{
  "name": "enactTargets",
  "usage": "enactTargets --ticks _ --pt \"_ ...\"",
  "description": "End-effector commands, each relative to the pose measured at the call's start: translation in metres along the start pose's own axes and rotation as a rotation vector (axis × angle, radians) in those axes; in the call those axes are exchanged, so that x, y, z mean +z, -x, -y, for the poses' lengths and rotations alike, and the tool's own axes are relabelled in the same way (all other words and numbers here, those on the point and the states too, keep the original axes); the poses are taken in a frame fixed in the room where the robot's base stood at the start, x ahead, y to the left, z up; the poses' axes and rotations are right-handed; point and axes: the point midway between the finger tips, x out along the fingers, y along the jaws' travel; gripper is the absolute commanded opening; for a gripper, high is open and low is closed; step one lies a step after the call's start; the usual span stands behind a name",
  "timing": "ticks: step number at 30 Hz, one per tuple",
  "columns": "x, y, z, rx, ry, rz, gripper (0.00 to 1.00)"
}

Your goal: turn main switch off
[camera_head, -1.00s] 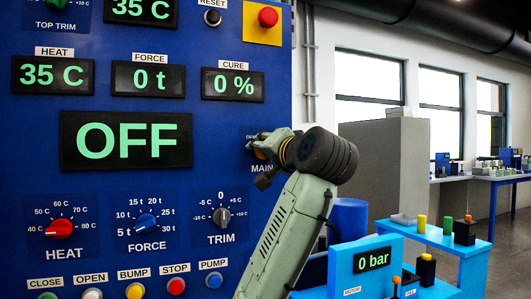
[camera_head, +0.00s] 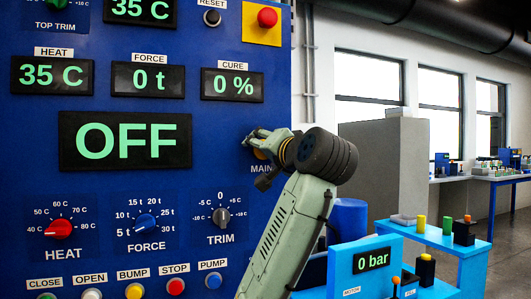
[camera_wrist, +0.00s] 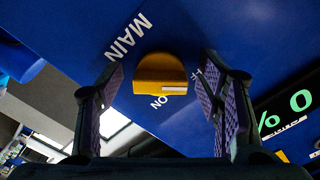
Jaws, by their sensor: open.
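The main switch (camera_wrist: 160,75) is a yellow knob on the blue panel, in the middle of the wrist view. The word MAIN is printed beside it, with ON and a partly hidden label close by. A white mark shows on the knob. My gripper (camera_wrist: 165,100) is open, with one finger on each side of the knob; I cannot tell whether they touch it. In the head view my gripper (camera_head: 257,155) is at the panel above the MAIN label and mostly hides the switch. The large display (camera_head: 125,141) reads OFF.
The HEAT (camera_head: 58,230), FORCE (camera_head: 146,225) and TRIM (camera_head: 221,217) knobs sit below on the panel. A row of push buttons lies under them. A red button on a yellow plate (camera_head: 267,18) is above. A blue unit (camera_head: 372,259) reading 0 bar stands at the lower right.

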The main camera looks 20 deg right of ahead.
Motion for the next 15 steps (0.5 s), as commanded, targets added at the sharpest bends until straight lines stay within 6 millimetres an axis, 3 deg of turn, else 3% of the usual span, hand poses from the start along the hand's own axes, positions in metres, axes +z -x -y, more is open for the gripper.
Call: enactTargets --ticks 8,15 --pt "-0.001 0.006 0.0 -0.001 0.0 -0.001 0.6" --pt "-0.001 0.05 0.0 -0.001 0.001 -0.005 0.6"
